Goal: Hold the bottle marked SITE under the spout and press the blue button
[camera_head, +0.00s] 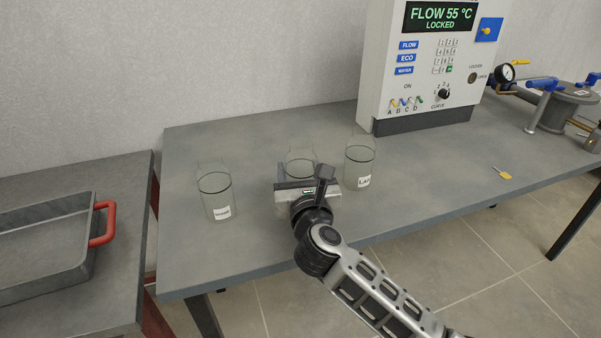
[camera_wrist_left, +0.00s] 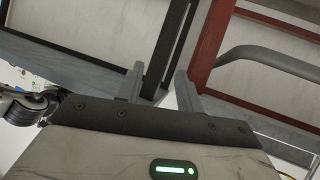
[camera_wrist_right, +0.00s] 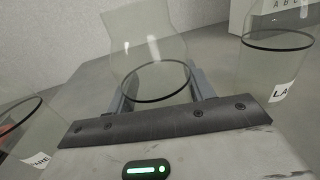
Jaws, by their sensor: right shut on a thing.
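Several clear glass bottles stand on the grey table. The left bottle (camera_head: 214,194) has a white label, only partly readable as ending in "ARE" in the right wrist view (camera_wrist_right: 40,158). The right bottle (camera_head: 360,162) has a label starting "LA". The middle bottle (camera_head: 300,160) is upright with its label hidden. My right gripper (camera_head: 305,186) is shut on this bottle, its fingers on either side of it in the right wrist view (camera_wrist_right: 158,85). My left gripper (camera_wrist_left: 158,82) is open and empty. I cannot make out a spout.
A white control cabinet (camera_head: 385,70) with blue FLOW, ECO and WATER labels (camera_head: 406,58) stands at the back; its display reads "FLOW 55 °C LOCKED". A yellow tag (camera_head: 502,173) lies right. A grey tray (camera_head: 45,215) with a red handle is left. The table's front right is clear.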

